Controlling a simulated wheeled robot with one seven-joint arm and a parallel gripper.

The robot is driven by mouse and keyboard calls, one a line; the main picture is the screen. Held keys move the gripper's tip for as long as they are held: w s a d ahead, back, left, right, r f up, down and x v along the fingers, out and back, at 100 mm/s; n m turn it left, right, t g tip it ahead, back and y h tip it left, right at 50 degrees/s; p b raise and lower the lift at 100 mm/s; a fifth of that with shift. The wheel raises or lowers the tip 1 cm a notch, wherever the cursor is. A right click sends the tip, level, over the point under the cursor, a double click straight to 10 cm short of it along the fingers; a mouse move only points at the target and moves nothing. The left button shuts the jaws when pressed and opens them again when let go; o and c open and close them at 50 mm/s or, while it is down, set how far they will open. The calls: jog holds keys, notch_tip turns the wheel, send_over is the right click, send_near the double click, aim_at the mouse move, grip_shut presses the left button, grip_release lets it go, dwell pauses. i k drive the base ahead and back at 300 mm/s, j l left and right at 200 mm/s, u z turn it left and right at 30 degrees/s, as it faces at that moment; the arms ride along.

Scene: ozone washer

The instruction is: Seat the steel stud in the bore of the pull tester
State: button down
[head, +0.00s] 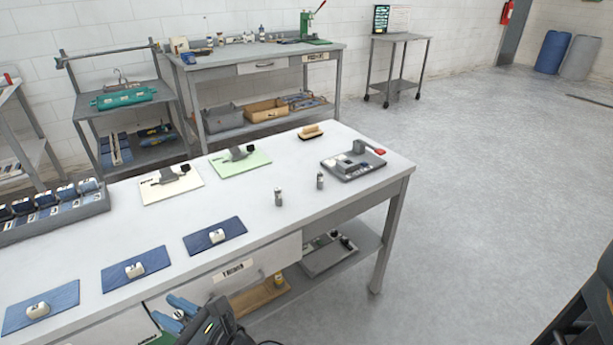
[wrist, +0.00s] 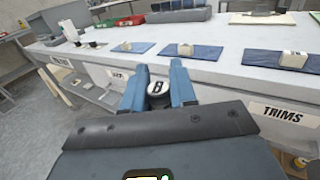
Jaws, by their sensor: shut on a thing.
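My gripper (wrist: 160,88), with blue fingers, is shut on a pale round piece (wrist: 158,91) with a dark marked top; I cannot tell whether it is the steel stud. In the head view my gripper (head: 177,312) is at the table's front side, by the drawers. Two small grey cylinders, possibly steel studs, stand upright on the tabletop: one nearer (head: 278,197) and one farther right (head: 320,181). A grey device with a raised block and red part (head: 354,161), which looks like the pull tester, sits at the right end. Its bore is not discernible.
Blue mats (head: 159,258) with white blocks lie along the front. A cream board (head: 171,190), a green board (head: 227,168) and a brush (head: 311,132) lie behind. A grey rack (head: 50,215) stands at left. The tabletop around the cylinders is clear.

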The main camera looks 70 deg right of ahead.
aim_at(347, 169)
jog(key=i+j+z, duration=0.1)
jog(key=z, duration=0.3)
jog(key=j+z, duration=0.2)
jog(key=z, duration=0.25)
